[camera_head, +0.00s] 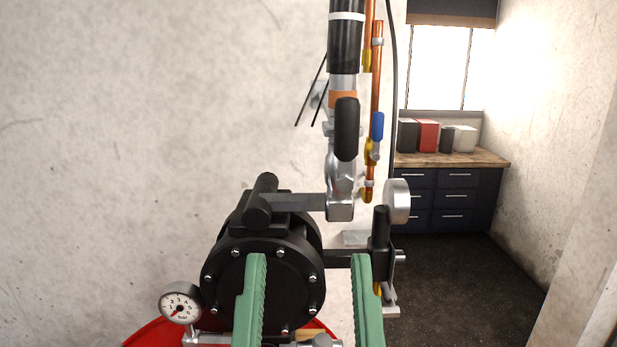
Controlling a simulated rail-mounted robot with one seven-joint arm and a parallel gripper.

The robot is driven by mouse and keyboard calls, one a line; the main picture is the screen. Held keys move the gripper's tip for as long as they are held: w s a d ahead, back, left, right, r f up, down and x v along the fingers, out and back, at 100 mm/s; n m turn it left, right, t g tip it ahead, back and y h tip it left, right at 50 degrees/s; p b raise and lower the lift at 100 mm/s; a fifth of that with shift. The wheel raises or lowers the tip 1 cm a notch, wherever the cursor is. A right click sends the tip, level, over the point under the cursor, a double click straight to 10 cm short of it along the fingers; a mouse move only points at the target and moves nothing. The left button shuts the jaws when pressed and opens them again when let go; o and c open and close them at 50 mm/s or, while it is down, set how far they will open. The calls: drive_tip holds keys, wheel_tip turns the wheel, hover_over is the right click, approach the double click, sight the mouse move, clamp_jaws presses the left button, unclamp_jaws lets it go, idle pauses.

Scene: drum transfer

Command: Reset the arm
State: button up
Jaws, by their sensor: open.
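My gripper (308,258) reaches up from the bottom edge of the view with two green ribbed fingers. The fingers are well apart, with nothing held between them. Its left finger overlaps the front of a black round pump body (287,270) with a bolted flange. I cannot tell how far the fingers are from the pump or whether they touch it. The rest of my arm is out of view.
A pressure gauge (180,302) is left of the pump, above a red rounded surface (150,334). A drawer cabinet (450,198) stands back right. Floor (470,290) there is clear.

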wheel_tip(320, 180, up, 26)
drive_tip(key=p, duration=2.2)
drive_tip(key=shift+a+r+p, duration=0.15)
drive_tip(key=shift+p, duration=0.15)
